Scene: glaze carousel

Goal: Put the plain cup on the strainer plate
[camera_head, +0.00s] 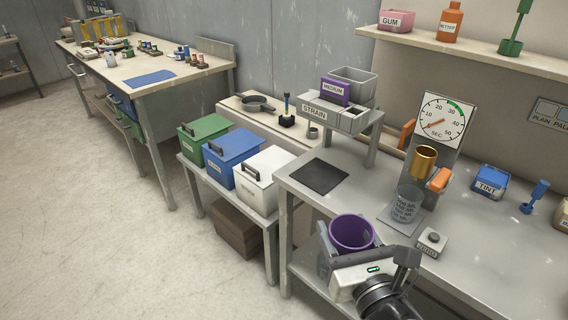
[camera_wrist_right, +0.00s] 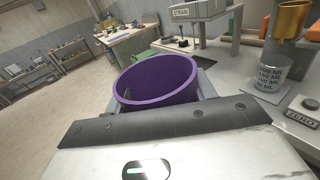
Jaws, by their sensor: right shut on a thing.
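A plain purple cup (camera_head: 351,233), with no lettering in sight, is between the fingers of my right gripper (camera_head: 353,250). The gripper is shut on it, near the front edge of the grey bench. The cup also shows large in the right wrist view (camera_wrist_right: 158,82), its open mouth visible and its lower part hidden by the gripper. The raised stand marked STRAIN (camera_head: 314,112) is farther back, apart from the cup. A purple box marked MEDIUM (camera_head: 335,91) and a grey open bin (camera_head: 354,76) are at its top. My left gripper is not in view.
A glass beaker (camera_head: 407,204) stands below a brass cup (camera_head: 424,160) beside the dial (camera_head: 441,118). A ZERO button box (camera_head: 431,240) is close to my right gripper. A dark mat (camera_head: 319,176) lies bare on the bench (camera_head: 330,205). Lidded bins stand left.

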